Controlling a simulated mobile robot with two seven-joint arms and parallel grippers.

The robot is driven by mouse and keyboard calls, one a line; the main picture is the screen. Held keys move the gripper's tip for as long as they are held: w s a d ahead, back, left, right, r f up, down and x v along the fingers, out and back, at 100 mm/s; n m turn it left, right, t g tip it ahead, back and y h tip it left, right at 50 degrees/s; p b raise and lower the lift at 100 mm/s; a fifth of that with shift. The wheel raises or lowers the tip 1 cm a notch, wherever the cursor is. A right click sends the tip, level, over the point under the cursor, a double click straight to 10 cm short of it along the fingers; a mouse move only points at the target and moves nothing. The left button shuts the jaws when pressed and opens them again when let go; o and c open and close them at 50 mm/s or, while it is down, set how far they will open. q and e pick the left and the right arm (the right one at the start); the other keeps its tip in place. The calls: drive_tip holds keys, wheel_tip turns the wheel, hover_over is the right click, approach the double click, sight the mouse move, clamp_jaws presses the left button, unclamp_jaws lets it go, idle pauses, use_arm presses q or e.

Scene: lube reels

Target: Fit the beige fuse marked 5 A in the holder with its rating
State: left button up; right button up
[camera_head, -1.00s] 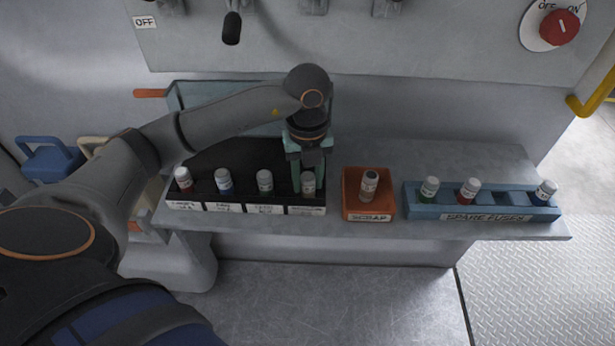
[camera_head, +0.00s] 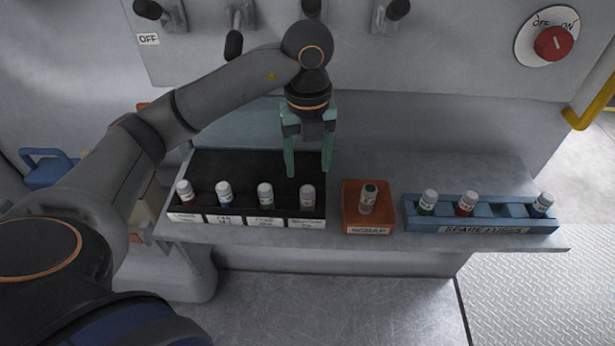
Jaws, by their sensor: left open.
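A fuse with a pale cap and a brownish-beige body (camera_head: 307,198) stands upright in the rightmost holder of the black fuse block (camera_head: 245,165). I cannot read its marking or the small print on the holder labels. My left gripper (camera_head: 308,174) is open and empty, its two fingers pointing down above and slightly behind that fuse, apart from it. Fuses with red (camera_head: 185,194), blue (camera_head: 225,194) and green (camera_head: 265,196) bodies stand in the other holders. My right gripper is out of view.
The orange scrap box (camera_head: 352,222) holds a dark-topped fuse (camera_head: 368,198). The blue spare-fuse rack (camera_head: 430,222) holds a green (camera_head: 428,202), a red (camera_head: 466,204) and a blue fuse (camera_head: 542,205), with empty slots between the red and blue ones. A panel with levers and a red knob (camera_head: 554,43) stands behind.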

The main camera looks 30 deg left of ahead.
sight(307, 189)
use_arm(q)
wheel_tip(307, 189, up, 4)
drive_tip(key=shift+f+p, duration=0.2)
drive_tip(key=shift+p, duration=0.15)
idle(0.4)
